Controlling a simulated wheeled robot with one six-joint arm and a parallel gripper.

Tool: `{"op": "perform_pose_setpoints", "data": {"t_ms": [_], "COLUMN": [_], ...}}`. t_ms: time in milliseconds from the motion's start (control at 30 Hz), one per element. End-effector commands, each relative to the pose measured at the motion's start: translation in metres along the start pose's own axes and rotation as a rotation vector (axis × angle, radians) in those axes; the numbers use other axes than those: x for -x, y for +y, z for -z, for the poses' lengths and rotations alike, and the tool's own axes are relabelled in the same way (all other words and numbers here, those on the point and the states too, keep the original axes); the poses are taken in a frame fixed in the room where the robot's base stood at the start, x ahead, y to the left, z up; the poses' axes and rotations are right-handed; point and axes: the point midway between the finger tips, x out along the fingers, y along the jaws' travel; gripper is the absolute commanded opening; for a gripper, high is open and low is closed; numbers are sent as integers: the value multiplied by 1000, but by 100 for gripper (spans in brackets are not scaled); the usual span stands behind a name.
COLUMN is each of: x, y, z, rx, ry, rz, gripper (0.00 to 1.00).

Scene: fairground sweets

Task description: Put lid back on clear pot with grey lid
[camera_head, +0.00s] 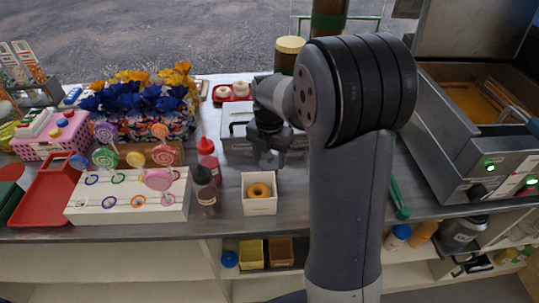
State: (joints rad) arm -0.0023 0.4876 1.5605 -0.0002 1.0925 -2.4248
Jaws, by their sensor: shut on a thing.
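My gripper (269,158) hangs fingers down over the counter, right of the squeeze bottles and behind the small white box. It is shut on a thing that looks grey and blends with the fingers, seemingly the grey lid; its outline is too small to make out. I cannot pick out the clear pot. My arm covers the counter right of the gripper, and the pot may be hidden there.
A white box with a doughnut (260,193) stands in front of the gripper. A red bottle (207,158) and a dark bottle (205,191) stand left. A lollipop stand (128,208) is further left, a steel fryer (460,135) right. A grey metal case (236,130) lies behind.

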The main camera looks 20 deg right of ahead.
Motion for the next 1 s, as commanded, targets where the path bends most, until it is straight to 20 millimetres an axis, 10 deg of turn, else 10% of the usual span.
{"op": "perform_pose_setpoints", "data": {"t_ms": [333, 367, 400, 1000], "x": [0, 0, 0, 0], "y": [0, 0, 0, 0], "z": [0, 0, 0, 0], "rx": [0, 0, 0, 0], "ry": [0, 0, 0, 0], "rz": [0, 0, 0, 0], "gripper": [35, 58, 61, 97]}}
